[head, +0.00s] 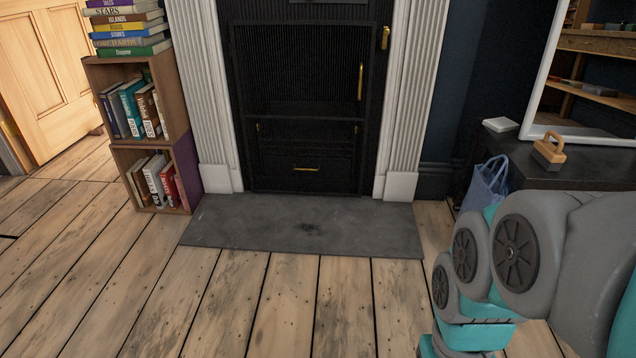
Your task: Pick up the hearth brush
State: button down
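A small wooden brush (548,151) with a raised pale handle stands on the dark tabletop at the right, in front of the mirror; it looks like the hearth brush. Its bristles are too small to make out clearly. My arm shows at the lower right, below and in front of that tabletop. My gripper is outside the head view, so its state and its distance from the brush are hidden.
The dark table (586,174) carries a small white block (501,125) and a leaning mirror (540,85). A blue bag (486,186) is beside it. A black fireplace (300,90) with a grey hearth slab (300,225) stands centrally. Stacked book crates (122,148) are left; the wooden floor is clear.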

aim_at(551, 158)
jog(key=i+l, duration=0.2)
jog(key=i, duration=0.2)
jog(key=i+l, duration=0.15)
jog(key=i, duration=0.3)
